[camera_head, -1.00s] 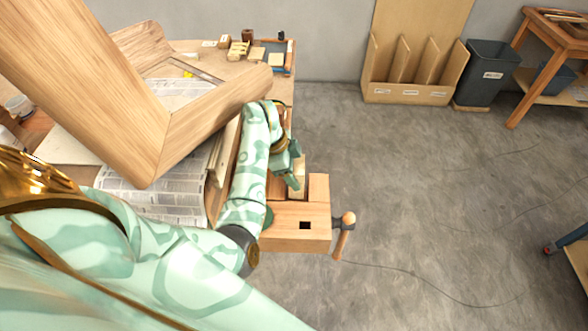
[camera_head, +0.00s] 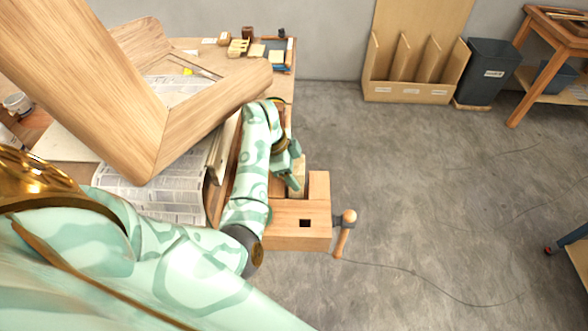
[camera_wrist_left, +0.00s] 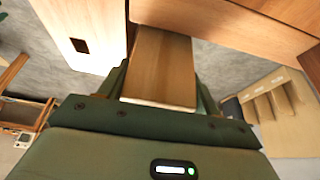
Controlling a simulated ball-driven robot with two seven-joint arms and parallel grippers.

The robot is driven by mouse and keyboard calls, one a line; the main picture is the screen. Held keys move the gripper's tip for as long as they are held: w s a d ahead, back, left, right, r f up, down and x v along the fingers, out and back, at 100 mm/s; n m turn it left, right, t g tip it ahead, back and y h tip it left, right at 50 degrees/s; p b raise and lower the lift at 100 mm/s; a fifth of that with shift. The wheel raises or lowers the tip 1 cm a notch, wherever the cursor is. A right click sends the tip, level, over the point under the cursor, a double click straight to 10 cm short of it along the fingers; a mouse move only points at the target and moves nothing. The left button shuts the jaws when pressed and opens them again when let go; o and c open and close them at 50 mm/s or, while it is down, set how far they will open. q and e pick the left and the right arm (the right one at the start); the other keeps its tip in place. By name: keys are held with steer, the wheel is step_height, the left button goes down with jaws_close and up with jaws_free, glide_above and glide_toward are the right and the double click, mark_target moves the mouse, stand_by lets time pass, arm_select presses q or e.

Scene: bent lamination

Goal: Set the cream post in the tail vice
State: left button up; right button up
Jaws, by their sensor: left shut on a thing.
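The cream post (camera_head: 299,178) is in my left gripper (camera_head: 290,177), which is shut on it. The post stands at the tail vice (camera_head: 290,235), beside the raised wooden block on its right; its lower end is hidden in the head view. In the left wrist view the post (camera_wrist_left: 160,62) sits between the dark green fingers, its far end close to the wooden vice part (camera_wrist_left: 88,25) and the long wooden face. Whether it touches either face I cannot tell. My right gripper is not in view.
A large bent wooden frame (camera_head: 95,85) fills the upper left over the bench. The vice handle (camera_head: 342,235) sticks out at right. Small blocks (camera_head: 238,47) lie at the bench's back. A sorting rack (camera_head: 405,92) and bin (camera_head: 487,73) stand beyond open floor.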

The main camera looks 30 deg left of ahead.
arm_select(q)
steer(key=shift+f+b, duration=2.2)
steer(key=shift+f, duration=0.5)
stand_by(2.2)
steer(key=o, duration=1.2)
steer(key=shift+w+f, duration=0.1)
steer(key=shift+w, duration=0.05)
steer(key=shift+c, duration=0.3)
